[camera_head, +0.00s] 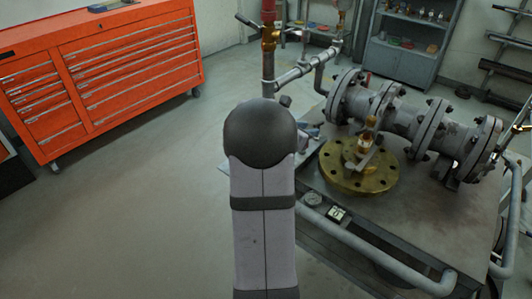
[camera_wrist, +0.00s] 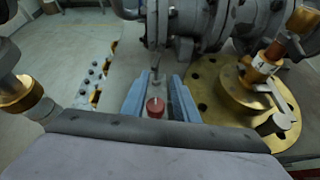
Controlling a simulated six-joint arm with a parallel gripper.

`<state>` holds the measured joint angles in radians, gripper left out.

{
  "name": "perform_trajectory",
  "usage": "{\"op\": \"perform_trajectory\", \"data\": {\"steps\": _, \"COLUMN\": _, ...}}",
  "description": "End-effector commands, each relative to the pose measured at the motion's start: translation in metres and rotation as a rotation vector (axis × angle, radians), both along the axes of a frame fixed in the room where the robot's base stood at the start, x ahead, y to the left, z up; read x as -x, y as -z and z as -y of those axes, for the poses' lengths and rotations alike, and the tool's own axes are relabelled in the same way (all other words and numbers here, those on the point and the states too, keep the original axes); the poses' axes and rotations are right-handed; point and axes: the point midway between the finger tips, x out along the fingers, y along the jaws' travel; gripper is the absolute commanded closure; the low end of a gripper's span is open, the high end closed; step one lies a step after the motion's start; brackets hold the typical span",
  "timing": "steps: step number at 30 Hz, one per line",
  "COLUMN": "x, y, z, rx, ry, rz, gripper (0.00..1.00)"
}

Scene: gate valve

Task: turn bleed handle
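The brass flange (camera_head: 345,180) lies flat on the cart top, with a small brass valve (camera_head: 366,142) standing on it. In the wrist view the flange (camera_wrist: 236,98) is at the right, and the valve (camera_wrist: 262,68) carries a pale metal lever handle (camera_wrist: 277,90). My gripper (camera_wrist: 160,78) is open, its two blue-grey fingers apart, left of the flange and not on that handle. A small red round piece (camera_wrist: 155,107) shows between the fingers; I cannot tell whether it touches them.
A grey flanged pipe (camera_head: 408,121) runs behind the flange. A red and brass vertical pipe (camera_head: 268,38) stands at the cart's far left. A tubular rail (camera_head: 385,262) borders the cart's front. An orange tool cabinet (camera_head: 120,75) is at left, with open floor (camera_head: 130,190) before it.

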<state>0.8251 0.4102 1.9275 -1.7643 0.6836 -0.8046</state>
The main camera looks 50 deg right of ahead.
Motion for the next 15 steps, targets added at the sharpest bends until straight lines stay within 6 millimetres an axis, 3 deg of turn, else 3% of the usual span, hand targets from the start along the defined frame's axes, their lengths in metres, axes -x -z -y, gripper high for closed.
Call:
{"op": "perform_trajectory", "data": {"steps": 1, "x": 0.002, "y": -0.009, "z": -0.008, "rx": -0.028, "ry": 0.025, "rz": 0.036, "gripper": 0.73}}
{"op": "perform_trajectory", "data": {"steps": 15, "x": 0.013, "y": -0.017, "z": -0.09, "rx": -0.286, "ry": 0.299, "rz": 0.39, "gripper": 0.73}}
